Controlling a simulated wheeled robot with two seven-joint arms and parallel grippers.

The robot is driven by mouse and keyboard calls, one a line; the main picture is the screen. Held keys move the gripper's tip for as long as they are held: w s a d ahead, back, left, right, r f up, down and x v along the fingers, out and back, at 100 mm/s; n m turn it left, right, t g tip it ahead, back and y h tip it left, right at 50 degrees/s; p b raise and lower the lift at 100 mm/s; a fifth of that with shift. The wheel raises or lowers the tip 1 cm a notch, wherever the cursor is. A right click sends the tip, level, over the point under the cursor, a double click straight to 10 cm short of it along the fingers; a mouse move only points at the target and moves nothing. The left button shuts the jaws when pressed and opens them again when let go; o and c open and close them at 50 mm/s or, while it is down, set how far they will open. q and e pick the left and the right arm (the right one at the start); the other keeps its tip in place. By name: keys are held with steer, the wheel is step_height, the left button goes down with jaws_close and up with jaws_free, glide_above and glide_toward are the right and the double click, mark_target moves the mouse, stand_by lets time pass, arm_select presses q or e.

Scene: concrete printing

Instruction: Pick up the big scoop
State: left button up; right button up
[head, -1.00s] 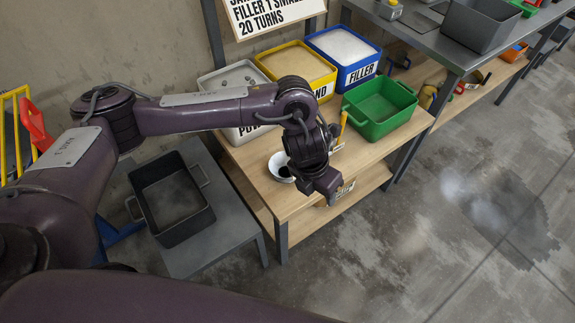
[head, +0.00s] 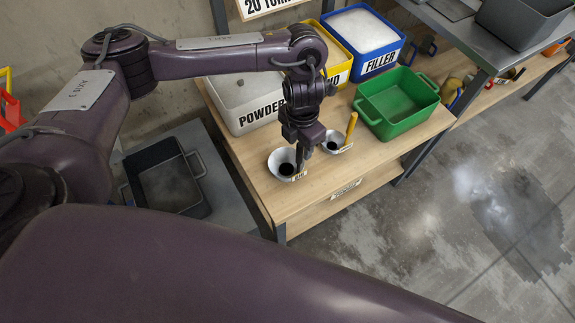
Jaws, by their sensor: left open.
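Two white scoops with dark patches inside stand on the wooden table. The left scoop (head: 277,157) looks a little larger and carries a small tag at its front, too small to read surely. The right, smaller-looking scoop (head: 331,148) has an upright yellow handle. My left gripper (head: 300,163) is open and points down at the right rim of the left scoop. It covers that scoop's handle area, and I cannot tell whether it touches. My right gripper is out of view.
Behind stand a white POWDER bin (head: 243,112), a yellow-rimmed bin (head: 336,67), a blue FILLER bin (head: 375,59) and an empty green tub (head: 398,103). A dark tray (head: 205,208) sits on a grey stand at left. The table's front is clear.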

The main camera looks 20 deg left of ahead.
mark_target(300, 152)
arm_select(q)
step_height(300, 152, down, 4)
steer(key=shift+r+b, duration=0.1)
steer(key=shift+b, duration=0.2)
steer(key=c, duration=0.3)
steer(key=shift+c, duration=1.4)
jaws_close()
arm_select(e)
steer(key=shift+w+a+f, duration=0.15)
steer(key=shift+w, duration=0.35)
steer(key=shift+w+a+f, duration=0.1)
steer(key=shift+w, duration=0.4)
